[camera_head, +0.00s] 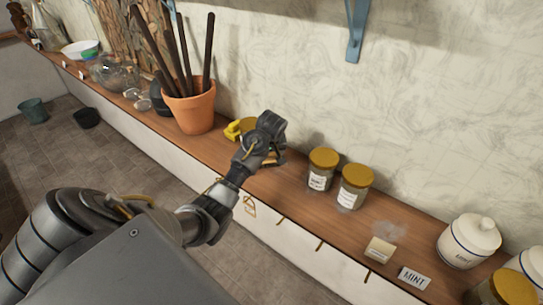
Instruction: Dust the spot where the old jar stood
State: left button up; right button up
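A pale, greyish dusty patch (390,230) marks the wooden shelf right of the two gold-lidded jars. A small cream block (380,249) lies at its near edge; I cannot tell what it is. A white card reading MINT (414,278) stands to the right of the block. My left gripper (266,142) is over the shelf, left of the jars and well away from the dusty patch. Its fingers are seen from behind, so their opening is unclear. A yellow object (236,129) shows partly behind it; contact is unclear. My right gripper is not in view.
Two labelled jars (322,168) (354,186) stand between my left gripper and the patch. A terracotta pot (194,106) with dark rods stands left. A white lidded canister (468,240) and another gold-lidded jar (508,290) stand right. A blue bracket (356,30) hangs above.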

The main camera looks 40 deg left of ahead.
pick_arm(q)
jog(key=shift+w, duration=0.1)
jog(key=shift+w+a+b, duration=0.1)
jog(key=shift+w+b, duration=0.3)
jog(key=shift+w, duration=0.95)
jog(key=shift+r, duration=0.1)
jog(key=shift+d+p, duration=0.4)
jog(key=shift+d, duration=0.35)
jog(key=shift+d+f, duration=0.2)
jog(key=shift+d, duration=1.2)
jog(key=shift+d, duration=0.1)
